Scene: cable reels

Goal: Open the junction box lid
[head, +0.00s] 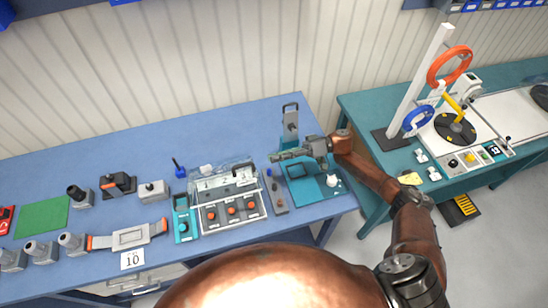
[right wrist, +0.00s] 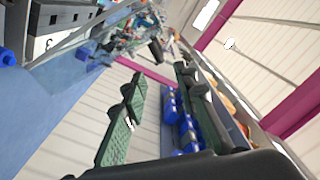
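My left gripper is not in view.
A teal tray (head: 312,190) lies under my right forearm, and a grey upright bracket (head: 290,122) stands behind my gripper. A teal-edged unit (head: 184,225) stands left of the box. A second table (head: 385,160) with a reel stand is on the right.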

